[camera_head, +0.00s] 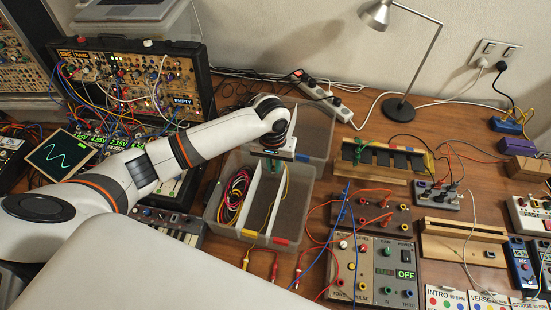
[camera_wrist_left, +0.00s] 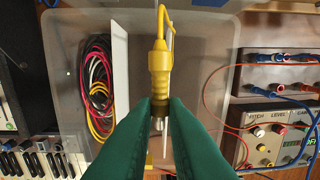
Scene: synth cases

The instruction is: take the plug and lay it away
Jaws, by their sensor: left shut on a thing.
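My left gripper (camera_head: 283,178) is over the clear divided bin (camera_head: 222,222), above its middle and right part. In the left wrist view its green fingers (camera_wrist_left: 160,106) are shut on a yellow plug (camera_wrist_left: 160,72). The plug's metal tip sticks out past the fingers toward the bottom of the picture, and its yellow cable runs to the top. The bin's left compartment holds coiled red, black, pink and yellow cables (camera_wrist_left: 98,75). The bin's right compartment looks empty. In the head view the fingers and arm mostly hide the plug. My right gripper is not in view.
A synthesizer case (camera_head: 190,95) stands at the back left. A grey module with an OFF display (camera_head: 390,262) and patch cables is right of the bin. Several plug leads (camera_head: 274,266) lie in front of it. A lamp (camera_head: 397,108) stands behind.

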